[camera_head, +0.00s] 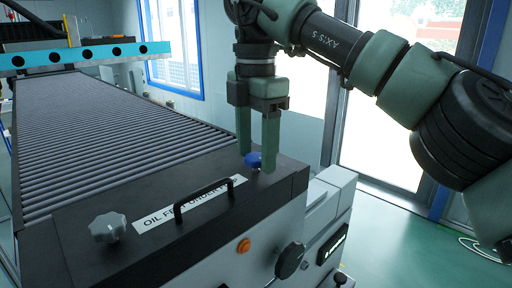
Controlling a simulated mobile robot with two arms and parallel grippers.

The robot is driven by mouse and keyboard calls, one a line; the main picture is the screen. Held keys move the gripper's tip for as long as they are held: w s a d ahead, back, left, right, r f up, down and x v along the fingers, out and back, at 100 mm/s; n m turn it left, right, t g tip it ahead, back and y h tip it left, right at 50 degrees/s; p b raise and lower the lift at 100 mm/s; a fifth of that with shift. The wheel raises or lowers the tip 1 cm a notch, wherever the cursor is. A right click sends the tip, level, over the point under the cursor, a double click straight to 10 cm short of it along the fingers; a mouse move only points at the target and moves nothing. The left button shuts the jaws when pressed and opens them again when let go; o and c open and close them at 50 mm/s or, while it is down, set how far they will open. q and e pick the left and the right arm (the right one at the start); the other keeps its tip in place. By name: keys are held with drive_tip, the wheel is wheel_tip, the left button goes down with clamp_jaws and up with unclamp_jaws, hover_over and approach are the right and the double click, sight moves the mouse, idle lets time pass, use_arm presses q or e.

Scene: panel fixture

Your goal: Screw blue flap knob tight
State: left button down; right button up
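The blue flap knob (253,160) sits on the dark top panel (150,205) near its far right part. My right gripper (257,160) points down from above, with one green finger on the left of the knob and the other on its right. The right finger hides part of the knob. A gap seems to show between the fingers and the knob, so the gripper looks open around it. My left gripper is not in the view.
A grey star knob (108,227) and a black handle (205,197) stand on the same panel, beside a white label (190,205). An orange button (243,246) and a dark knob (290,260) are on the front face. A roller conveyor (110,130) lies behind.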

sight(256, 156)
wheel_tip(256, 156, up, 8)
drive_tip(key=p, duration=0.3)
drive_tip(key=shift+f, duration=0.1)
